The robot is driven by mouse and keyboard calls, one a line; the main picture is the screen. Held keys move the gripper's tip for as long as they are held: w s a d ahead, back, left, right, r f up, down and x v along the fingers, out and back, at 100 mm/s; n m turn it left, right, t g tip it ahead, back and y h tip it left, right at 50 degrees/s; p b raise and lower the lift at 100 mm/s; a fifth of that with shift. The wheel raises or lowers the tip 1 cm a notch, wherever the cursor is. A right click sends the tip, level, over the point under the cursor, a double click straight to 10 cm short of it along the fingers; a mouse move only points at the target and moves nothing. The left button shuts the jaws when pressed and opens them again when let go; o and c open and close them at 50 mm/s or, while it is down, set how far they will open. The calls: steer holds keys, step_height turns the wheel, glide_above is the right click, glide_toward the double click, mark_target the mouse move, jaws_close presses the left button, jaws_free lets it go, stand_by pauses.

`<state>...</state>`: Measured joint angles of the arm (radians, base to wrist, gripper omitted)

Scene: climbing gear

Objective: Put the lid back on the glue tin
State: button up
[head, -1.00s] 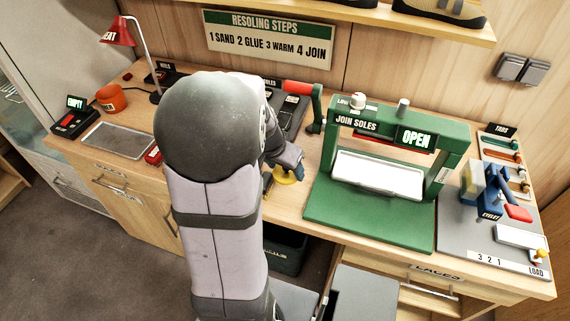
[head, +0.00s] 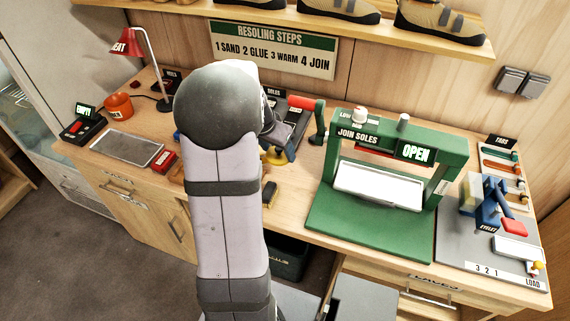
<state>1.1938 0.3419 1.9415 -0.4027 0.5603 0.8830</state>
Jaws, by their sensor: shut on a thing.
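My gripper (head: 284,148) is partly hidden by my own arm, right of the arm's upper end. It is shut on a round yellow lid (head: 274,157), held at its lower fingertips over the bench. I cannot make out the glue tin for certain. My arm covers the part of the bench to the left of the gripper, and the tin may be behind it.
A green sole press (head: 320,222) marked OPEN stands right of my gripper. A yellow-and-black brush-like item (head: 268,193) lies near the bench's front edge. An orange pot (head: 118,105), a grey tray (head: 128,147) and a red lamp (head: 126,41) are at left.

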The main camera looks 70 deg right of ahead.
steer(key=w+d+p, duration=0.3)
steer(key=w+d, duration=0.3)
steer(key=w, duration=0.3)
steer(key=shift+d+r, duration=0.35)
steer(key=shift+r, duration=0.05)
steer(key=shift+f, duration=0.1)
steer(key=shift+f+b, duration=1.3)
steer(key=shift+f, duration=1.05)
steer(key=shift+f+b, duration=0.7)
steer(key=shift+f, duration=0.05)
steer(key=shift+f+b, duration=0.2)
steer(key=shift+b, duration=0.75)
stand_by(0.7)
steer(key=o, duration=1.6)
steer(key=shift+s, duration=0.1)
steer(key=shift+c, duration=0.2)
